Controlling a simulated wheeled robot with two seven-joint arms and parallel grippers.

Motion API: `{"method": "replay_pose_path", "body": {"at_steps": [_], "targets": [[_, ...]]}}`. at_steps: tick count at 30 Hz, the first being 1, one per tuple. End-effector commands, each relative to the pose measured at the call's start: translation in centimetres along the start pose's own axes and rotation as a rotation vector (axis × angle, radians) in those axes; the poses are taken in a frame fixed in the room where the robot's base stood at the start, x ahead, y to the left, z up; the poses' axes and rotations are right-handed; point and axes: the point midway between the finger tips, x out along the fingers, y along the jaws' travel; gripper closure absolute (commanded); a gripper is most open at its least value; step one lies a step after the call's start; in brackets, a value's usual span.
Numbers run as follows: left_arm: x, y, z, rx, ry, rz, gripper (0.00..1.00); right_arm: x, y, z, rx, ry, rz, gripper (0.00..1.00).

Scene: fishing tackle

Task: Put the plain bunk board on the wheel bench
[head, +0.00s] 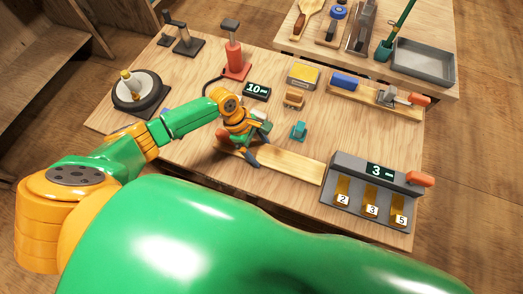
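A pale, plain wooden board (292,166) lies near the front of the large wooden bench (185,115), its right end close to a grey numbered box. A black wheel with a pale hub (138,92) lies at the left of this bench. My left gripper (254,159) is low over the board's left part, with dark fingers pointing down at it. The gripper hides some of the board, and I cannot tell whether the fingers are closed on it. My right gripper is not in view.
The grey box (375,190) has a "3" display and numbered slots. A board with a blue block (344,80) and clamp lies behind. A red jack-like stand (234,60), a "10" display (257,92) and small blocks stand between. Another table holds a grey tray (423,63).

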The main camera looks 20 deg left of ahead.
Motion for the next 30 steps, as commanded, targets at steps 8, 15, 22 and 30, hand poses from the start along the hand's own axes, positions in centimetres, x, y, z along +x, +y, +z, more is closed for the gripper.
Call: {"method": "replay_pose_path", "body": {"at_steps": [8, 15, 22, 30], "targets": [[0.0, 0.0, 0.0, 0.0, 0.001, 0.002, 1.0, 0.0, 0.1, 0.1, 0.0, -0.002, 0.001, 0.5], [-0.3, 0.1, 0.1, 0.0, 0.0, 0.002, 1.0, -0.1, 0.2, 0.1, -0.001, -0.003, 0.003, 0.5], [-4.0, -0.8, 1.9, 0.004, 0.0, 0.002, 1.0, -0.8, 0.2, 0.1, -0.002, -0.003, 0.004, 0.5], [-8.5, -6.8, 5.8, 0.004, 0.0, -0.002, 1.0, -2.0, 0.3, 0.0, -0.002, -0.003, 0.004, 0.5]]}}
